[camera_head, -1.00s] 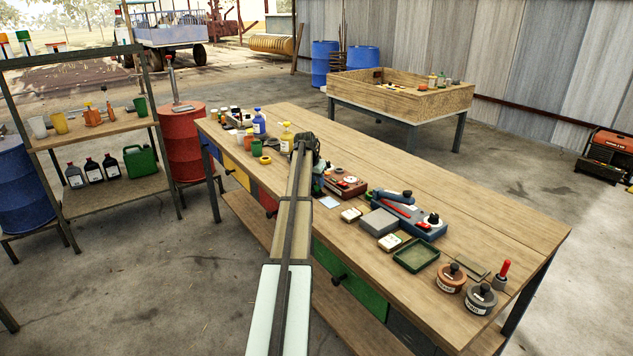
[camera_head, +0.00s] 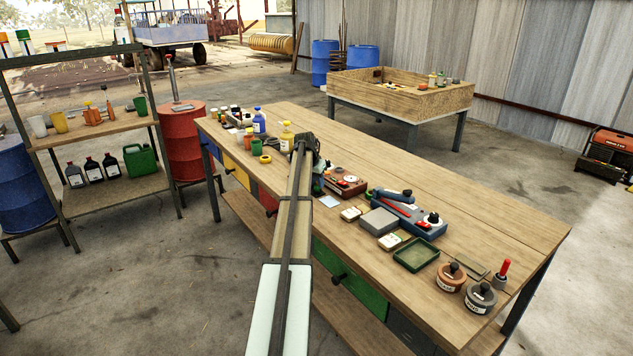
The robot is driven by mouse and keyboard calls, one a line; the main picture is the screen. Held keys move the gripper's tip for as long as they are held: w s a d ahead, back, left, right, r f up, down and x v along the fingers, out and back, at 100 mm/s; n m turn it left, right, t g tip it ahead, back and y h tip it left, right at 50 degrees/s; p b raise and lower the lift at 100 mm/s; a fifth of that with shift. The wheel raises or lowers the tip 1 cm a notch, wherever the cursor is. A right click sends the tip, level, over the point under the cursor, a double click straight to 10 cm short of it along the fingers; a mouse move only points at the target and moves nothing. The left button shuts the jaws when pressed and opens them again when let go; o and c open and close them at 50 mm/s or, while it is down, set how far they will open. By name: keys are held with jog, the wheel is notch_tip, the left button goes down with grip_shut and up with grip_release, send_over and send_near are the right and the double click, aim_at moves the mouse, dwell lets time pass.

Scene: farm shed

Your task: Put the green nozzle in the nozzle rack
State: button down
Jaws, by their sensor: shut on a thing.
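My gripper (camera_head: 317,172) is over the middle of the workbench, largely hidden behind my own arm and small in view. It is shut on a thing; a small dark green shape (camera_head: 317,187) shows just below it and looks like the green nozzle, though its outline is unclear. Just right of it, a low red-and-brown block with small round coloured pieces (camera_head: 345,183) sits on the bench and may be the nozzle rack. I cannot make out its separate places, nor whether the green shape touches it.
The workbench (camera_head: 480,210) holds bottles (camera_head: 259,122) and cups at its far left end. Right of the block are a blue-grey tool (camera_head: 408,213), a green tray (camera_head: 416,254) and two lidded tins (camera_head: 450,278). The bench's back right strip is clear.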

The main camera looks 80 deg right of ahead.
jog(key=c, duration=0.8)
grip_release()
jog(key=shift+o, duration=0.5)
jog(key=o, duration=0.5)
jog(key=shift+w+r, duration=0.1)
jog(key=shift+r, duration=0.05)
jog(key=shift+r, duration=3.85)
